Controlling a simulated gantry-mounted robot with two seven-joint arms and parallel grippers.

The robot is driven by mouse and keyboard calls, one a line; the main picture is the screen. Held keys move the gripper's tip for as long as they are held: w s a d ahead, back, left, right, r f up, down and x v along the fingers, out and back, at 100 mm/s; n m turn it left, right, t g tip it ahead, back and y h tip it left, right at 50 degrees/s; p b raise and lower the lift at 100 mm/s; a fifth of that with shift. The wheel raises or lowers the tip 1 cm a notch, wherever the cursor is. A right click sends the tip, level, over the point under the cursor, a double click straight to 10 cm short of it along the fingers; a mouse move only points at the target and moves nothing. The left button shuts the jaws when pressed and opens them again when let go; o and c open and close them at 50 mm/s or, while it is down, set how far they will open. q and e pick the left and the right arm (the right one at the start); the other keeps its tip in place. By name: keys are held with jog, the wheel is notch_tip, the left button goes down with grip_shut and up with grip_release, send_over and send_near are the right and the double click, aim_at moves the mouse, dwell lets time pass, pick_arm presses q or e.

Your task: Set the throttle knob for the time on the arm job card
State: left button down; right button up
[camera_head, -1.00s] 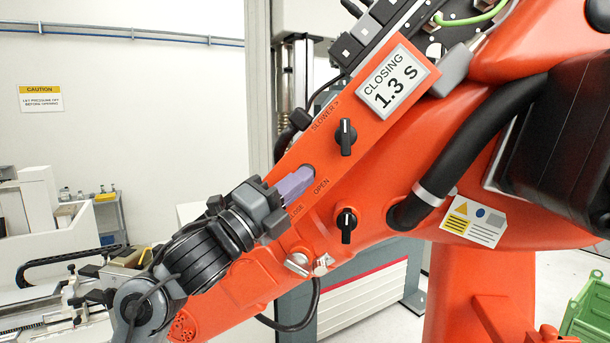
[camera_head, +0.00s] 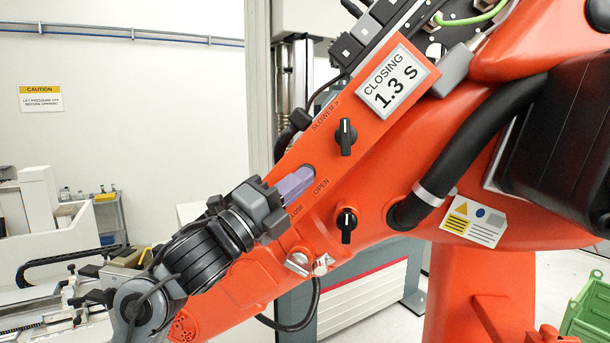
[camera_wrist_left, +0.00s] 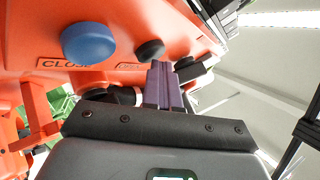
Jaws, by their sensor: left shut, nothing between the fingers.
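The job card (camera_head: 392,82) on the orange arm reads "CLOSING 1.3 S". Below it, a black knob (camera_head: 346,136) sits near the "SLOWER" label, its white line pointing roughly up. A second black knob (camera_head: 346,225) lower down has its line up too. My left gripper (camera_head: 303,177) comes in from the left, its purple fingers shut and empty, between the "OPEN" and "CLOSE" labels. They hide part of a round thing behind them. In the left wrist view, the fingers (camera_wrist_left: 162,68) show near a dark knob (camera_wrist_left: 150,50); contact is unclear. A blue round cap (camera_wrist_left: 88,42) is left of them.
A black hose (camera_head: 455,143) loops across the orange arm beside a picture label (camera_head: 473,221). A grey bracket (camera_head: 454,70) stands by the card. A green crate (camera_head: 588,312) is at lower right. A caution sign (camera_head: 41,98) hangs on the far wall.

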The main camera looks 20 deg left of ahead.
pick_arm(q)
jog(key=shift+s, duration=0.15)
jog(key=shift+s+d, duration=0.15)
jog(key=shift+s, duration=0.6)
jog(key=shift+s, duration=0.1)
jog(key=shift+s+d+b, duration=0.25)
jog(key=shift+s, duration=0.95)
jog(key=shift+s+d+b, duration=0.2)
jog(key=shift+s, duration=1)
jog(key=shift+w+f, duration=0.1)
